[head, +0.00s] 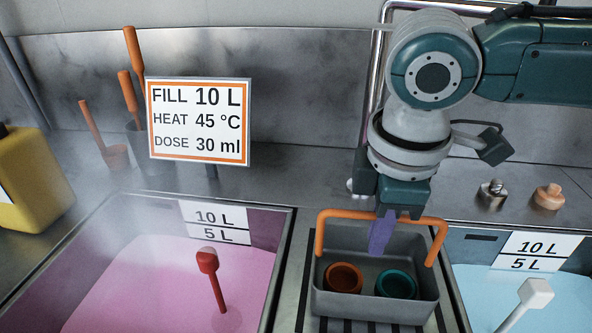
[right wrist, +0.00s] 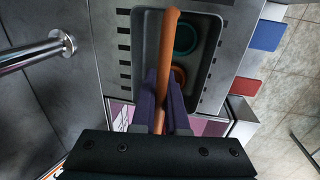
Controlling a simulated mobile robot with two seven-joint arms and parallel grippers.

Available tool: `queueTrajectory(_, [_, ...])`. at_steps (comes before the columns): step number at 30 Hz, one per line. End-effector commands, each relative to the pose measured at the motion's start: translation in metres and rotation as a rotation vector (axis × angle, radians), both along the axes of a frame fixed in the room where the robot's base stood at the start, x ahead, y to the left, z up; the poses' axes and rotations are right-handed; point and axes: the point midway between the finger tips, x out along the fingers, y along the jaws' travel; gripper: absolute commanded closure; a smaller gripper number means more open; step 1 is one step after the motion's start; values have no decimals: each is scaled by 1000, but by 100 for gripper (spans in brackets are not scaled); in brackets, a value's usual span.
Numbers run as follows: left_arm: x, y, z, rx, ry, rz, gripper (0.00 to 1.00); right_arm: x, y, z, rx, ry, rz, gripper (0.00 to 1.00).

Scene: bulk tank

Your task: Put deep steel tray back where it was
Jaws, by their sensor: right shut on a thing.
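The deep steel tray (head: 328,302) is a grey box with an orange arched handle (head: 336,215). It holds an orange ring-shaped cup (head: 343,278) and a teal one (head: 396,284). My right gripper (head: 382,235) is shut on the handle from above, its purple fingers reaching down over the tray. The right wrist view shows the handle (right wrist: 168,45) between the fingers (right wrist: 163,92), with the tray (right wrist: 212,42) below. The tray is over a slotted strip between two basins; whether it rests there or hangs just above, I cannot tell. My left gripper is out of view.
A basin of pink liquid (head: 165,300) with a red dipper (head: 210,265) lies left, a pale blue basin (head: 565,305) right. A sign (head: 200,122) stands behind. Orange-handled tools (head: 133,60), a yellow jug (head: 30,185) and two small fittings (head: 548,196) sit on the counter.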

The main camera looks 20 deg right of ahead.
Motion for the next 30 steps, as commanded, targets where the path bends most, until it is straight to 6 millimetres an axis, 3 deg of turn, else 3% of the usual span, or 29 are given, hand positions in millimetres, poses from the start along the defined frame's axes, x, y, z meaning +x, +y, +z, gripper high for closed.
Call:
queueTrajectory(2, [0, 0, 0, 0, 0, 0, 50, 0, 0, -2, 1, -1, 0, 100])
queueTrajectory(3, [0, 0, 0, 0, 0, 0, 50, 0, 0, -2, 0, 0, 0, 85])
queueTrajectory(10, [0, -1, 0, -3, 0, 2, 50, 0, 0, -2, 0, 0, 0, 59])
queueTrajectory(20, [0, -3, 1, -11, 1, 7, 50, 0, 0, 3, 0, -1, 0, 58])
queueTrajectory(23, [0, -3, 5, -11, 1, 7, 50, -1, 1, 18, 1, -3, -1, 58])
queueTrajectory(30, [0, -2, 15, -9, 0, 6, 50, -8, 6, 72, 3, -5, 2, 58])
